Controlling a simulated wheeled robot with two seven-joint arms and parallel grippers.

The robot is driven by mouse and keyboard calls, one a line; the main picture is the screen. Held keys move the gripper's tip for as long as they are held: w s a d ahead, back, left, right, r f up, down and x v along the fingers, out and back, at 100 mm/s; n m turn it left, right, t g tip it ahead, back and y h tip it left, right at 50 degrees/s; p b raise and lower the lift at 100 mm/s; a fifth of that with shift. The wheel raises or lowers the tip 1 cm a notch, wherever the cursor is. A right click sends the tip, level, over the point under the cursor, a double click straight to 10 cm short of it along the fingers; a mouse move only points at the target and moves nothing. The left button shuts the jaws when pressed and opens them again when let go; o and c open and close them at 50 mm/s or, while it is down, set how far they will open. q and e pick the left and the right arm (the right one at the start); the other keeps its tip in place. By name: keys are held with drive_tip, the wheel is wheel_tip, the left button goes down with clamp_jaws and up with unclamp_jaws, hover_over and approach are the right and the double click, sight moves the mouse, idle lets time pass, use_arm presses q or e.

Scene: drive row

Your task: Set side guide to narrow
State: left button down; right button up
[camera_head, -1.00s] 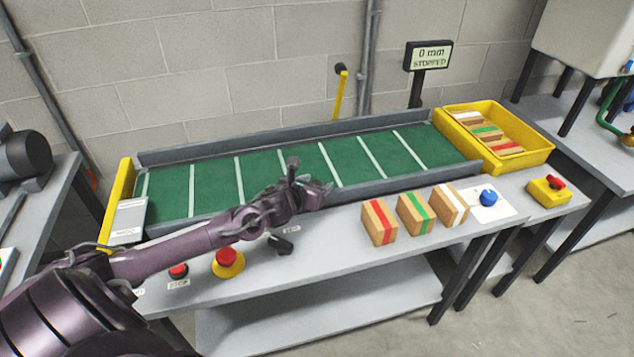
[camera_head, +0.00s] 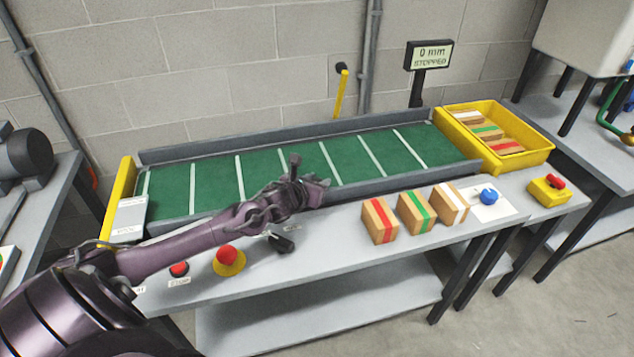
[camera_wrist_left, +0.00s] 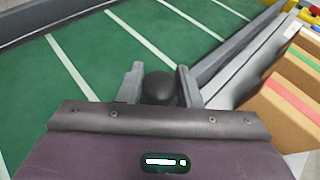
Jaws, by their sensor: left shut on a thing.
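The side guide (camera_head: 372,189) is the long grey rail along the near edge of the green conveyor belt (camera_head: 260,175). It also shows in the left wrist view (camera_wrist_left: 238,68). My left gripper (camera_head: 322,190) is over this rail, near the middle of its length. In the left wrist view its two fingers (camera_wrist_left: 160,80) are on either side of a round black knob (camera_wrist_left: 160,88) and are shut on it. The knob's lower part and its mount are hidden by the gripper. My right gripper is not in view.
Blocks with red (camera_head: 379,221), green (camera_head: 416,212) and white (camera_head: 449,204) stripes stand on the near ledge. A red button (camera_head: 228,254) and a black lever (camera_head: 281,243) are below my arm. The display (camera_head: 429,56) reads 0 mm, STOPPED. A yellow bin (camera_head: 540,150) stands at the belt's right end.

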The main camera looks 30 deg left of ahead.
use_arm(q)
drive_tip(key=w+a+b, duration=0.6)
drive_tip(key=a+b, duration=0.1)
drive_tip(key=shift+w+a, duration=0.2)
drive_tip(key=shift+a, duration=0.2)
drive_tip(key=shift+r, duration=0.2)
drive_tip(key=c, duration=1.5)
unclamp_jaws()
drive_tip(key=o, duration=0.5)
drive_tip(key=shift+w+f, duration=0.2)
drive_tip(key=shift+c, duration=0.2)
drive_tip(key=shift+s, duration=0.1)
